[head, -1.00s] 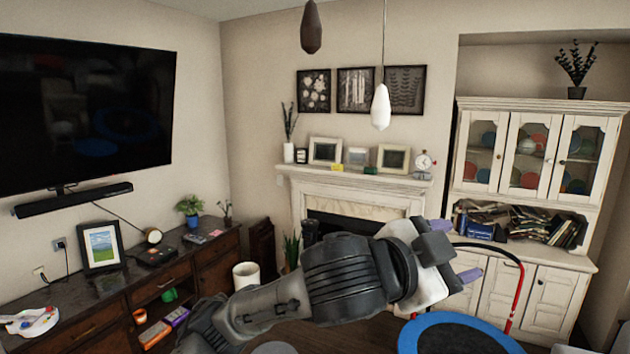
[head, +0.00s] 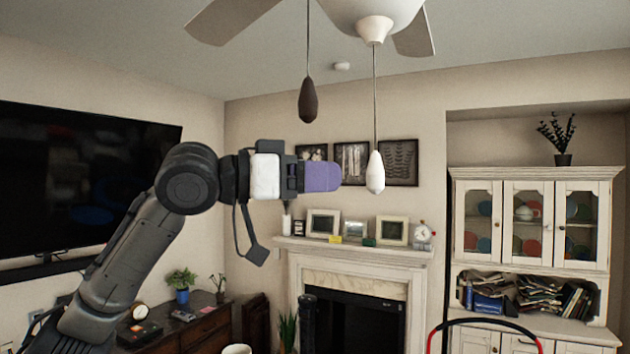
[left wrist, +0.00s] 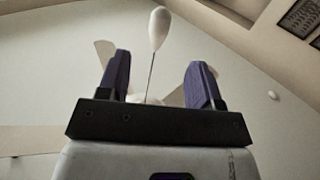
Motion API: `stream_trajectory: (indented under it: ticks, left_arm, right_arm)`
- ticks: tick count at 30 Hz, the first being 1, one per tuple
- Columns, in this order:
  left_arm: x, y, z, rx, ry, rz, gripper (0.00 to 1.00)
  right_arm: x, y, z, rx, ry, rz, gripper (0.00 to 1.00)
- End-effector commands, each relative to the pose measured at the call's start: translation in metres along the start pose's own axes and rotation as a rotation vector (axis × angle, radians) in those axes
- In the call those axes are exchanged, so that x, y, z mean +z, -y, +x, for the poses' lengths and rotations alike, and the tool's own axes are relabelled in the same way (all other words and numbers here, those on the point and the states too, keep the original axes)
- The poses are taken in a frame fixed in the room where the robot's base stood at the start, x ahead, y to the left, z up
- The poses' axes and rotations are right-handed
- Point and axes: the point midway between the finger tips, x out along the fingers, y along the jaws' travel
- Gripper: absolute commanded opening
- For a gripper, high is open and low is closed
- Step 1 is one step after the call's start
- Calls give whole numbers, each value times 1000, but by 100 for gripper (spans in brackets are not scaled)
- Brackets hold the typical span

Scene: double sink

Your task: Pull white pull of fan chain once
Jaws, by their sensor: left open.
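The white pull (head: 375,173) hangs on a thin chain from the ceiling fan (head: 370,14) in the head view. A dark brown pull (head: 308,101) hangs on a second chain to its left and higher. My left gripper (head: 335,176) is raised, its purple fingers pointing right toward the white pull, a little left of it in the picture. In the left wrist view the gripper (left wrist: 160,80) is open, with its two purple fingers apart. The white pull (left wrist: 159,29) shows there beyond the fingertips, with its chain seen between the fingers. Nothing is held. My right gripper is out of view.
A wall television (head: 80,185) is at the left. A fireplace mantel (head: 352,250) with picture frames stands behind, and a white cabinet (head: 535,172) is at the right. The air around the white pull looks clear apart from the brown pull's chain.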

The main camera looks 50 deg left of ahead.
Motion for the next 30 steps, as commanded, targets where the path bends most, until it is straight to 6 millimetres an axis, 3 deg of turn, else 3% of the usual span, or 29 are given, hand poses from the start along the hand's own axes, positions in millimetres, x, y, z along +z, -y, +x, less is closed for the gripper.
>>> stream_trajectory:
  ticks: [18, 30]
  left_arm:
    - [-1, -1, 67, 1, 2, 4, 60]
    - [0, -1, 92, 1, 1, 4, 60]
  right_arm:
    - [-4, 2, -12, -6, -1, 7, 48]
    - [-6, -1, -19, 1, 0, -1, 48]
